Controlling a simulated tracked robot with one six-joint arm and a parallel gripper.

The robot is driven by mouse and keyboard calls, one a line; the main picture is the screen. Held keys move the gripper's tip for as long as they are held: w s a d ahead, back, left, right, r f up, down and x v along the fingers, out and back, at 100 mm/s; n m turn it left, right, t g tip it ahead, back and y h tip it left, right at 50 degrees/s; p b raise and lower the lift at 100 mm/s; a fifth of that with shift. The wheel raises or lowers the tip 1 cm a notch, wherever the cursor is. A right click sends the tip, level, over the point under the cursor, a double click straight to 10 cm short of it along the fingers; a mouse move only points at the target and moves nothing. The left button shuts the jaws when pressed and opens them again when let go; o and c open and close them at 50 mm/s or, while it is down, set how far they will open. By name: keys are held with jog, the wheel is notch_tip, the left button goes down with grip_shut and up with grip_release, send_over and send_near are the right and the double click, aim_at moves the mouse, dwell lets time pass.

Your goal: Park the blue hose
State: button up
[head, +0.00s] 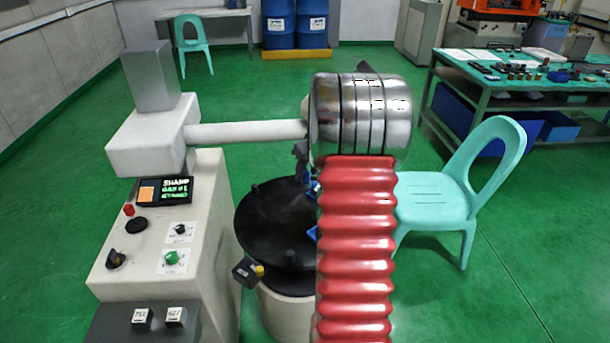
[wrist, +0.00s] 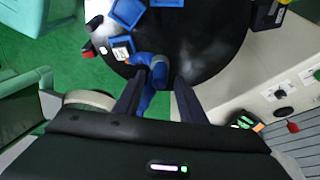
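The blue hose (wrist: 158,72) is a short curved piece over the black round table in the wrist view. Part of it lies between the fingertips of my gripper (wrist: 160,82), and part passes behind the left finger. The two dark fingers are spread apart, with dark gaps beside the hose. I cannot tell whether the hose touches a finger. In the head view the steel drum and red bellows in front hide most of the gripper area, and only small blue bits show over the black round table (head: 262,222).
A control cabinet (head: 165,240) stands left; a turquoise chair (head: 440,195) stands right.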

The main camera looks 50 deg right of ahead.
jog(key=shift+x, duration=0.95)
grip_shut()
